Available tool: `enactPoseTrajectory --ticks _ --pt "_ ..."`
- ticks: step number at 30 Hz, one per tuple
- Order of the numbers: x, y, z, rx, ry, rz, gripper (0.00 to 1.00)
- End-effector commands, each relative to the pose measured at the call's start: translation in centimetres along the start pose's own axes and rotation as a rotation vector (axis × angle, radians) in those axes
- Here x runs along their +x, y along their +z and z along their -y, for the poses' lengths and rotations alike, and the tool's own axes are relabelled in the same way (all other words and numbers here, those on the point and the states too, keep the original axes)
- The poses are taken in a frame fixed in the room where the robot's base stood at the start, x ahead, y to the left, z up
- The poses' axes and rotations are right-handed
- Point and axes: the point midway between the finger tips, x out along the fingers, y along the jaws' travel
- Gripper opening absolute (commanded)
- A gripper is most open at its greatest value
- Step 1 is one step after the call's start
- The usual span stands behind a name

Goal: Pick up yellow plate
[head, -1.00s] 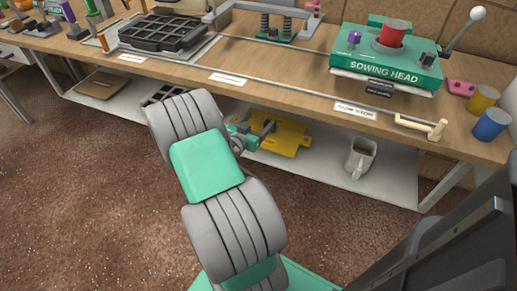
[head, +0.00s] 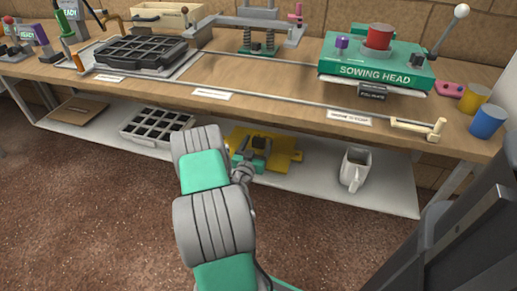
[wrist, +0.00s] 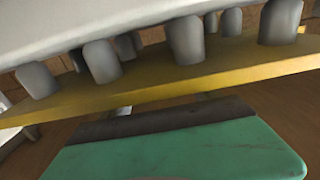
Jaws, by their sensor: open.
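The yellow plate (head: 286,155) lies on the white lower shelf under the workbench in the head view. My gripper (head: 261,144) is open and sits at the plate, overlapping its middle in that view; whether it touches the plate cannot be told. In the wrist view the plate (wrist: 140,90) is a tilted yellow band crossing the frame, with several grey rounded pegs along it and a white surface above. A dark bar and green part of my gripper fill the bottom of that view, apart from the band.
The benchtop (head: 270,98) overhangs the shelf. It carries the green sowing head (head: 375,70), a dark tray (head: 140,50) and yellow and blue cups.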

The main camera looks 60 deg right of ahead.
Motion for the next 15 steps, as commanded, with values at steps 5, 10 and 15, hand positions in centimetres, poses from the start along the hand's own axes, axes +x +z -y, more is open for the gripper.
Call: enactPoseTrajectory --ticks 5,10,15 --pt "-0.05 0.02 0.07 0.0 -0.001 0.001 0.68" --pt "-0.08 0.02 0.09 0.0 -0.001 0.001 0.55" --pt "-0.09 0.02 0.09 0.0 -0.001 0.001 0.41"
